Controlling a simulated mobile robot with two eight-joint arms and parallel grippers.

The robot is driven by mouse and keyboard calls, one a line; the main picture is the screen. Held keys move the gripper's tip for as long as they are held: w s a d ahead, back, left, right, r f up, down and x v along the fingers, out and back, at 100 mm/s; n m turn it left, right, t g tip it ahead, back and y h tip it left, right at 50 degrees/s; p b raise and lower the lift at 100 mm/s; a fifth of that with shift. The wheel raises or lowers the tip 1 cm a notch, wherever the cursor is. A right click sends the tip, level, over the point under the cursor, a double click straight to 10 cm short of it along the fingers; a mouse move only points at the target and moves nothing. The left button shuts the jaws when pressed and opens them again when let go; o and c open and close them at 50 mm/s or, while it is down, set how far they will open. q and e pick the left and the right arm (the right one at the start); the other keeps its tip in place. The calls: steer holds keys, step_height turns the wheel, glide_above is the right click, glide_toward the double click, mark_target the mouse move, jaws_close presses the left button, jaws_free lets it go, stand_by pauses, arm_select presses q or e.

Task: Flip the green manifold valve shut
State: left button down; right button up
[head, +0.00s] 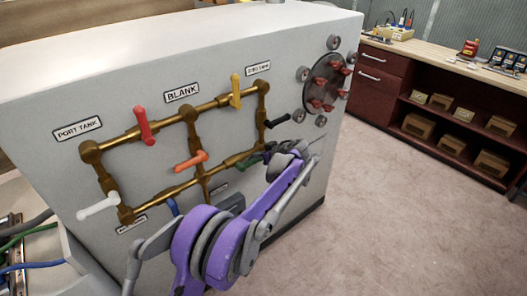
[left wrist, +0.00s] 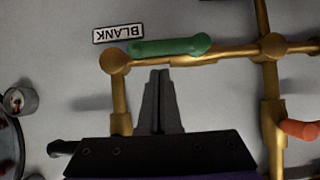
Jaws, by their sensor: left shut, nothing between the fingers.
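The green valve handle (left wrist: 170,46) lies nearly parallel to the lower brass pipe (left wrist: 235,53) in the left wrist view, beside it on the side of a BLANK label. In the head view only a bit of the green handle (head: 249,161) shows; my left gripper and arm hide the rest. My left gripper (left wrist: 160,73) is shut and empty, its fingertips at the pipe's near side in the wrist picture, across from the handle. I cannot tell whether they touch the pipe. It also shows in the head view (head: 290,152), low on the panel. My right gripper is not seen.
The white panel (head: 225,65) also carries red (head: 145,127), yellow (head: 236,92), orange (head: 191,160), white (head: 98,207), blue (head: 173,206) and black (head: 279,121) levers. A round flange (head: 325,85) is at right. Open floor lies before a red workbench (head: 440,105).

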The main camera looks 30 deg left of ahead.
arm_select(q)
steer(key=shift+a+f, duration=0.15)
steer(key=shift+f, duration=0.65)
